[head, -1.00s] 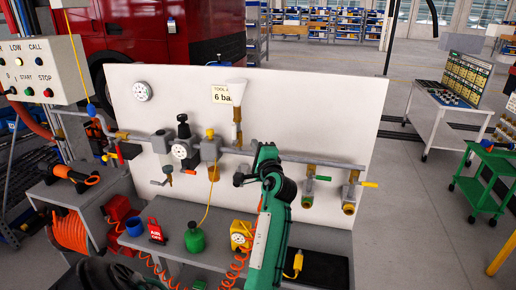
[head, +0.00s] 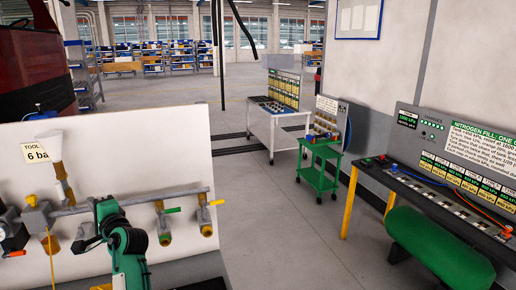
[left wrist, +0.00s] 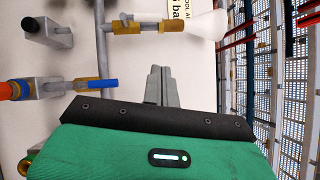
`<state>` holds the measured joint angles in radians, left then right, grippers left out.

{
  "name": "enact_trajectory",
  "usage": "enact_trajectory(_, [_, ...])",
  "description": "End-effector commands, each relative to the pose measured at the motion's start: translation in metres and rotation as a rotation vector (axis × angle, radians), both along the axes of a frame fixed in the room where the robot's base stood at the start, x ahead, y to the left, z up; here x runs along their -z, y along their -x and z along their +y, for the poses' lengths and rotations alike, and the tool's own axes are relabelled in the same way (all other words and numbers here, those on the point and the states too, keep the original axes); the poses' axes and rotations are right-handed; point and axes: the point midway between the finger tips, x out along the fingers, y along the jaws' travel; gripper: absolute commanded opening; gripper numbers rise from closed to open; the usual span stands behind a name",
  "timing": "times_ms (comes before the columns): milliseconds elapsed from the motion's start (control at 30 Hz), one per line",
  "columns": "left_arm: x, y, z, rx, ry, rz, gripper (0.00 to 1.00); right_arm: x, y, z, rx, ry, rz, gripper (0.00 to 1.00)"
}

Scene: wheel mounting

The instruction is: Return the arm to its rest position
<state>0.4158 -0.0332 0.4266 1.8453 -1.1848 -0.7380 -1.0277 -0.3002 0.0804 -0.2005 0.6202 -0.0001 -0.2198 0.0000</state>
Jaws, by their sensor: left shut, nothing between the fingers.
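My left arm (head: 128,262), green with black joints, rises from the bottom left of the head view in front of the white pipe board (head: 120,150). Its gripper (head: 84,236) is at the far end, pointing left near the pipe row and partly hidden against the fittings. In the left wrist view the two grey fingers (left wrist: 160,72) are together with nothing between them. They stand in front of the white board, below the pipe with the brass fitting and white funnel. My right arm and gripper are not in view.
Several valves, including a yellow-handled one (head: 204,216), stick out just right of the arm. A green trolley (head: 321,167) stands at mid-right. The nitrogen fill bench (head: 450,207) with a green tank (head: 432,247) is at the right. The floor between is clear.

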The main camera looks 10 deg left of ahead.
Motion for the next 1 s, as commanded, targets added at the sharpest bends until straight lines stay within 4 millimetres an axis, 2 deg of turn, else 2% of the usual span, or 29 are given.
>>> enact_trajectory(167, [0.036, 0.015, -0.018, 0.054, 0.118, -0.053, 0.00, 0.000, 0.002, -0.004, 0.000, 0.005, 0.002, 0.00])
enact_trajectory(267, [0.072, 0.031, -0.040, 0.107, 0.262, -0.105, 0.00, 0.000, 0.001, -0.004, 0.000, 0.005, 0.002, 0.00])
enact_trajectory(467, [0.151, 0.074, -0.102, 0.189, 0.618, -0.162, 0.00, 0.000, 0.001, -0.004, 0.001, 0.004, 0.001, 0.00])
enact_trajectory(567, [0.189, 0.103, -0.138, 0.203, 0.811, -0.156, 0.00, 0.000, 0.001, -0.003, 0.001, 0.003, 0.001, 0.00])
enact_trajectory(700, [0.236, 0.154, -0.195, 0.181, 1.085, -0.111, 0.00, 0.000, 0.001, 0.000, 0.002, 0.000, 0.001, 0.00])
enact_trajectory(800, [0.260, 0.191, -0.231, 0.142, 1.252, -0.064, 0.00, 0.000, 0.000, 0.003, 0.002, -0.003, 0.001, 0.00])
enact_trajectory(1000, [0.283, 0.252, -0.283, 0.052, 1.480, 0.030, 0.00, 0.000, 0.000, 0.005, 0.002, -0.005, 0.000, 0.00])
